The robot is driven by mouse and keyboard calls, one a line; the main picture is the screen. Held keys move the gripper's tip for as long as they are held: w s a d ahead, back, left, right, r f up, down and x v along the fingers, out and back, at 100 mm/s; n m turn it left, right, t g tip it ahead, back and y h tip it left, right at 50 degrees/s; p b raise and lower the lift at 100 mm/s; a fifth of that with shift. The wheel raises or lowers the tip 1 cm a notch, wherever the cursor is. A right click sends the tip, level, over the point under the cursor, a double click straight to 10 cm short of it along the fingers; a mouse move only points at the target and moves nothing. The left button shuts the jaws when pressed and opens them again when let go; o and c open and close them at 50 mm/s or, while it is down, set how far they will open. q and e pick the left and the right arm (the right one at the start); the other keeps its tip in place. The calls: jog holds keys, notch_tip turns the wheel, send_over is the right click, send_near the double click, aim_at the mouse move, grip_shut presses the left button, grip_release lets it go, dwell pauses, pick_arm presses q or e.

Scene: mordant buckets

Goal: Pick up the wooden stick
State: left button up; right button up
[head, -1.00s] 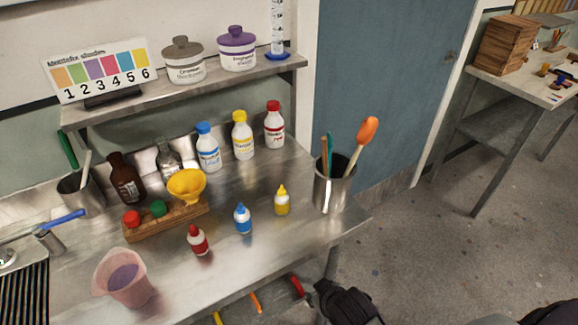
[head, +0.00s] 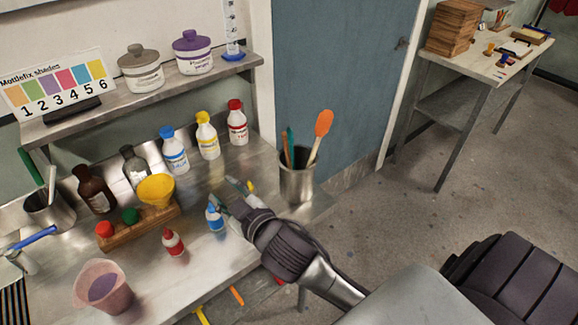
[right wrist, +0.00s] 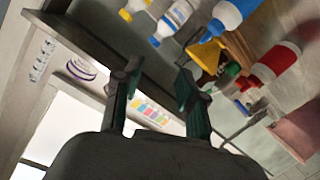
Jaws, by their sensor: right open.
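A thin brown wooden stick (head: 286,154) leans in the metal cup (head: 298,184) at the right end of the steel table. A teal stick (head: 291,142) and an orange spatula (head: 322,124) with a wooden handle stand in the same cup. The lower ends are hidden inside it. My right gripper (head: 231,196) is open and empty, left of the cup and above the table, apart from the stick. Its two fingers also show spread in the right wrist view (right wrist: 158,75). The stick does not show in that view. My left gripper is not in view.
Larger bottles (head: 208,136) stand behind. A pink beaker (head: 103,286) is at front left.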

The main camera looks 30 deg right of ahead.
jog(key=w+a+r+n+t+y, duration=0.3)
jog(key=a+r+n+t+y, duration=0.15)
jog(key=r, duration=0.65)
jog(key=s+a+r+n+g+y, duration=0.4)
jog(key=a+r+n+g+y, duration=0.2)
jog(key=a+r+n+y, duration=0.55)
jog(key=s+a+f+n+g+y, duration=0.15)
jog(key=n+g+y, duration=0.25)
jog(key=n+g, duration=0.45)
jog(key=n+g+h, duration=0.5)
jog(key=n+h, duration=0.4)
jog(key=h, duration=1.4)
send_over(284, 135)
jog(key=a, duration=0.1)
notch_tip(284, 135, down, 7)
jog(key=f, duration=0.4)
jog(key=d+f, duration=0.1)
jog(key=f, duration=0.2)
jog(key=shift+d+f+p, duration=0.1)
jog(key=shift+f+p, duration=0.3)
jog(key=shift+p, duration=0.15)
jog(key=f, duration=0.1)
jog(key=f+p, duration=0.1)
jog(key=f, duration=0.1)
jog(key=w+d+f+p, duration=0.1)
jog(key=shift+d+f, duration=0.1)
jog(key=shift+f, duration=0.25)
grip_shut()
